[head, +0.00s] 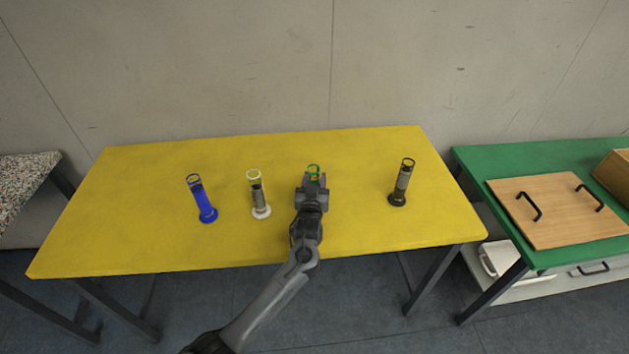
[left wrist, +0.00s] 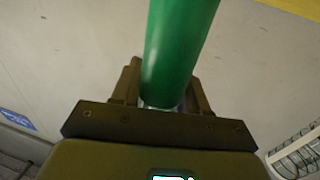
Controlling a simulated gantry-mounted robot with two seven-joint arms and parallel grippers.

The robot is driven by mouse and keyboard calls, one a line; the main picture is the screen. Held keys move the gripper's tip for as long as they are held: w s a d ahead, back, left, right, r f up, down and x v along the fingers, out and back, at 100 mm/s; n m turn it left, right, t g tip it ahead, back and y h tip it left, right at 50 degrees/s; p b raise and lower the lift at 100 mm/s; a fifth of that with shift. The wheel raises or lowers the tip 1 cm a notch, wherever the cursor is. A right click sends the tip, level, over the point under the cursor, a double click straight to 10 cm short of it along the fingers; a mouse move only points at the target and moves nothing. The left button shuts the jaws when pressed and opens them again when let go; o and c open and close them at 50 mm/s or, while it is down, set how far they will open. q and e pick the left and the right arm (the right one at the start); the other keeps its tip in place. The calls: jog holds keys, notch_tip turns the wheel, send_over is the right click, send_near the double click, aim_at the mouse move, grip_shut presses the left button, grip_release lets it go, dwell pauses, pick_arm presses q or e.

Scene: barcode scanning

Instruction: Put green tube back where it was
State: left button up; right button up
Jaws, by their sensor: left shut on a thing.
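The green tube (left wrist: 178,50) fills the upper middle of the left wrist view, between the fingers of my left gripper (left wrist: 160,88), which is shut on it. In the head view only the tube's green rim (head: 313,169) shows above my left gripper (head: 313,183); the gripper and arm hide the rest. The tube is over the yellow table (head: 130,245), between the white-rimmed tube and the black tube. I cannot tell whether its base touches the table. My right gripper is not in view.
A blue tube (head: 202,198) and a white-rimmed tube (head: 258,193) stand left of my gripper. A black tube (head: 402,183) stands to the right. A green table (head: 480,160) with a wooden board (head: 550,220) is at the right. The yellow table's left part is clear.

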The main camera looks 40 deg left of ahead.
pick_arm(q)
jog(key=o, duration=0.8)
jog(key=shift+f, duration=0.1)
jog(key=o, duration=0.5)
